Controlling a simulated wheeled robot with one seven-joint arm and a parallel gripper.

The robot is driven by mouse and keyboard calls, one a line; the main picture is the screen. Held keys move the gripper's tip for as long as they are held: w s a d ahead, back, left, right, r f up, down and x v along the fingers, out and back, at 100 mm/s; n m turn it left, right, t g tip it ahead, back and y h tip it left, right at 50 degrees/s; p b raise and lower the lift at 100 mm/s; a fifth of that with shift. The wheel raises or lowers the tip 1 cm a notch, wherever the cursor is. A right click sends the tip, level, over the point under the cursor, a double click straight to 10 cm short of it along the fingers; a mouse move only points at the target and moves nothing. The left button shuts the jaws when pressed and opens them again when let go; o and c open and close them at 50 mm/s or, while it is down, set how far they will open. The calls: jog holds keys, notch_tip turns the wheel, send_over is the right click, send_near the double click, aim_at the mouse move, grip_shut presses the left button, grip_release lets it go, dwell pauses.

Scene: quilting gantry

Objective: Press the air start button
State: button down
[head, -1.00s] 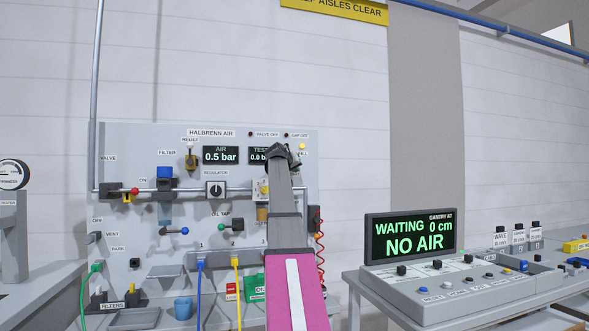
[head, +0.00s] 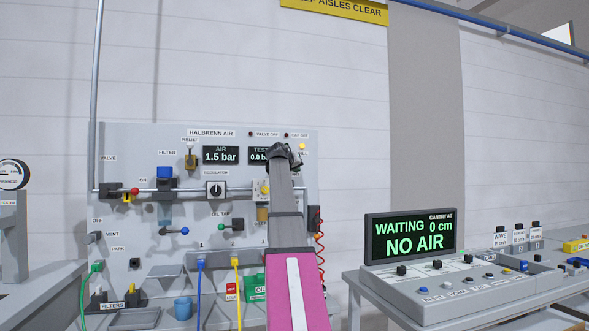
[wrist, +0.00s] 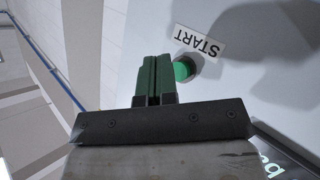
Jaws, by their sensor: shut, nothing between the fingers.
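The green start button (wrist: 183,71) shows in the wrist view beside a white START label (wrist: 200,42), on the pale air panel (head: 135,220). My gripper (wrist: 155,60) has its green fingers together and empty. Its tips are just left of the button in the wrist view and overlap its edge; I cannot tell whether they touch it. In the head view my gripper (head: 290,155) is at the panel's upper right, and my arm hides the button there. The AIR display (head: 221,155) reads 1.5 bar.
A TEST display (head: 258,155) is partly hidden by my arm. A regulator knob (head: 215,190) and several pipes and valves are on the panel. At the right, a gantry console screen (head: 410,236) reads WAITING 0 cm, NO AIR. Red coiled hose (head: 320,255) hangs beside my arm.

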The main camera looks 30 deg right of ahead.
jog(key=shift+s, duration=0.1)
jog(key=s, duration=0.2)
jog(key=s+a, duration=0.1)
jog(key=s, duration=0.1)
jog(key=shift+s+a, duration=0.1)
jog(key=shift+s, duration=0.25)
dwell(0.8)
